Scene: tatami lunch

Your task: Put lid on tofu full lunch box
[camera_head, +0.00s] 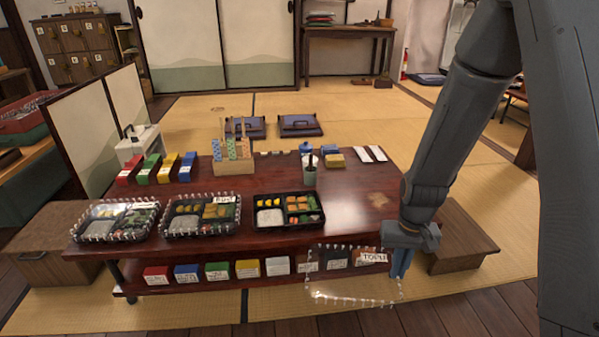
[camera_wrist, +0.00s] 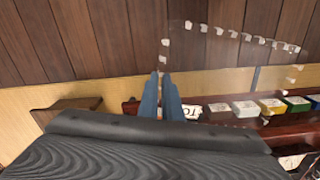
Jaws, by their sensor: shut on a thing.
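My gripper (camera_head: 399,264) is shut on a clear lid (camera_head: 345,298) with a dashed white rim and a label reading TOFU. It holds the lid by its right end, off the front edge of the table and low, in front of the lower shelf. In the wrist view the fingers (camera_wrist: 168,88) are closed together and the lid (camera_wrist: 228,50) extends up and right. An open black lunch box (camera_head: 289,222) sits on the tabletop at front centre, with white rice and several coloured foods in its compartments. It is up and left of my gripper.
Two lunch boxes with clear lids, one at far left (camera_head: 117,236) and one left of centre (camera_head: 201,229), stand on the dark red table (camera_head: 350,205). A chopstick holder (camera_head: 234,167) and cup (camera_head: 310,174) stand behind. The tabletop right of the open box is mostly clear.

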